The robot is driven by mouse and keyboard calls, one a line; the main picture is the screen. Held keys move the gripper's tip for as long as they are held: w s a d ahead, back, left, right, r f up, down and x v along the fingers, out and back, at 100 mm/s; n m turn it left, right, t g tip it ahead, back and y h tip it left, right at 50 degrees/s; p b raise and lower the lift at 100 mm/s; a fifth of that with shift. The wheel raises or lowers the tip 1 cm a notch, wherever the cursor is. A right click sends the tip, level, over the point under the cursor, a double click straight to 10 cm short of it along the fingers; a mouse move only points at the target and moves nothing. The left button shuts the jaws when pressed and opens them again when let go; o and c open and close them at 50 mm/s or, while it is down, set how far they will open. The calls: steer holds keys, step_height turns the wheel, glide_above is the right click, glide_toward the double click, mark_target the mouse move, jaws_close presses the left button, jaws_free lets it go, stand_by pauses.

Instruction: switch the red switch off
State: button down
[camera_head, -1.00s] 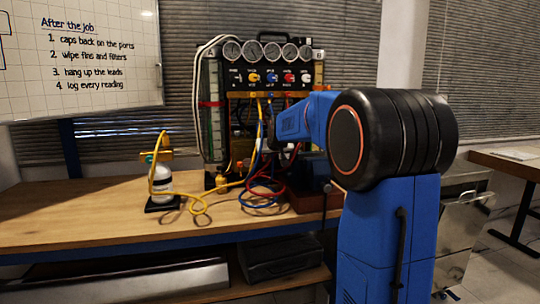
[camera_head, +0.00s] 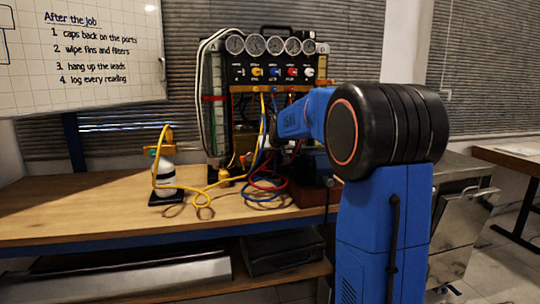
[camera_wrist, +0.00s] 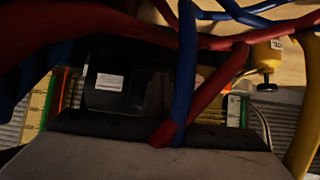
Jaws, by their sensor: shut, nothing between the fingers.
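The red switch (camera_head: 292,72) is a small red piece in the row of coloured controls on the rig's black front panel, below the round gauges. Its lever position is too small to tell. My arm reaches toward the lower part of the rig, below and in front of the panel. My gripper, dark and shut with nothing in it, is hard to make out in the wrist view (camera_wrist: 160,90), among hoses. In the head view it is mostly hidden by my arm. The red switch cannot be made out in the wrist view.
Red hoses (camera_wrist: 235,42) and blue hoses (camera_wrist: 185,75) cross close to the wrist camera. A yellow hose (camera_head: 190,188) loops over the bench (camera_head: 90,215) to a white bottle (camera_head: 164,176). The bench's left side is clear.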

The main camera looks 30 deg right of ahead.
steer(key=shift+w+r, duration=0.15)
steer(key=shift+r, duration=0.85)
steer(key=shift+r, duration=0.1)
steer(key=v, duration=1.3)
steer(key=shift+s, duration=0.5)
steer(key=shift+a, duration=0.1)
steer(key=shift+a+f, duration=0.55)
steer(key=shift+a, duration=0.05)
